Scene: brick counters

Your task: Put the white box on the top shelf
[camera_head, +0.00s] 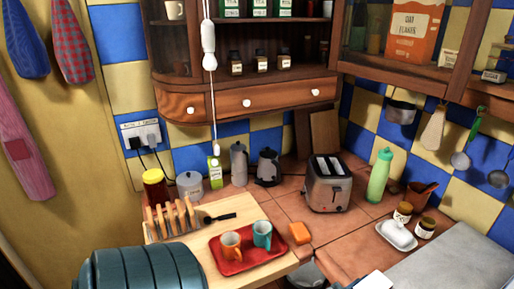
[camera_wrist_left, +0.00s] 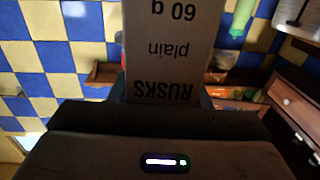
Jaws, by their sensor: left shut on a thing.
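The white box (camera_wrist_left: 165,45), printed "RUSKS plain 60 g", fills the upper middle of the left wrist view, dim and greyish, its lettering upside down. My left gripper (camera_wrist_left: 163,100) is shut on it, with its dark fingers at the box's near end. The box's far end is cut off by the frame. In the head view the wooden wall shelf unit (camera_head: 243,80) hangs at the back. Its upper visible shelf (camera_head: 205,20) bears green tea boxes (camera_head: 240,8) and a cup; its lower shelf bears several small jars (camera_head: 261,62). My grippers are not visible in the head view.
Below the shelf unit stand a toaster (camera_head: 328,184), a kettle (camera_head: 268,168) and a green bottle (camera_head: 380,175). A red tray (camera_head: 262,253) with two mugs, a toast rack (camera_head: 172,220) and a teal ribbed bin (camera_head: 140,268) are nearer. A pull cord (camera_head: 208,45) hangs before the shelves.

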